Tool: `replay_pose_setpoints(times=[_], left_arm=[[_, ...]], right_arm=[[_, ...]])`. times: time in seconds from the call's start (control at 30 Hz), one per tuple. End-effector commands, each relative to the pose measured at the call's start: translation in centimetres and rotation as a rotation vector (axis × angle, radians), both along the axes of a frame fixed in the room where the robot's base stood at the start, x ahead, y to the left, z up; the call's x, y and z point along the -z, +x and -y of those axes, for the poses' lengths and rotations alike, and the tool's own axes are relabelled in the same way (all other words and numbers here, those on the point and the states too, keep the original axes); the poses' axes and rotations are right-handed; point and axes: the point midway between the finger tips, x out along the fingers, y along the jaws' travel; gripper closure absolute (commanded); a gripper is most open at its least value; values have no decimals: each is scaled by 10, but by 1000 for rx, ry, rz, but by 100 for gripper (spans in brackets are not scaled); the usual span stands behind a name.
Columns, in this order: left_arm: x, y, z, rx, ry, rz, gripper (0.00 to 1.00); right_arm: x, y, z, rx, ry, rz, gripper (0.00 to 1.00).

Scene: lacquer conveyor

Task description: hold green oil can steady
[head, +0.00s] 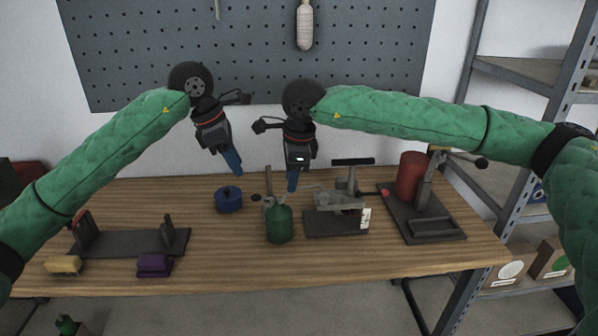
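The green oil can (279,226) stands upright on the wooden table, near the middle, with a thin grey-brown part rising at its top left. My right gripper (292,183) points down with its blue fingertips just above and slightly right of the can's top in the picture. I cannot tell whether it touches the can. My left gripper (236,168) points down and to the right, up and left of the can and above a blue round tin. The fingers of both grippers look like single blue blocks, so their opening is unclear.
The blue tin (229,201) stands left of the can. A grey fixture (337,222) is close on its right, then a stand with a red cylinder (410,176). At left are a dark bracket (130,242), a yellow brush (63,265) and a purple block (154,265). The front middle table is clear.

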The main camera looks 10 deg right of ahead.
Motion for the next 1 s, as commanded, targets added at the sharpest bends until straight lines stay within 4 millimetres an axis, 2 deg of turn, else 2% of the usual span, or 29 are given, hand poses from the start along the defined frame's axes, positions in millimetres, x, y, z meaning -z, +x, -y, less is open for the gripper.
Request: replay_pose_setpoints(times=[0.13, 0.33, 0.8, 1.0], left_arm=[[0, 0, 0, 0, 0, 0, 64], [0, 0, 0, 0, 0, 0, 64], [0, 0, 0, 0, 0, 0, 64], [0, 0, 0, 0, 0, 0, 64]], right_arm=[[-3, 6, 13, 2, -88, 49, 69], [1, 10, 19, 4, -128, 69, 69], [58, 21, 19, 5, -126, 68, 69], [71, 24, 19, 5, -125, 68, 69]])
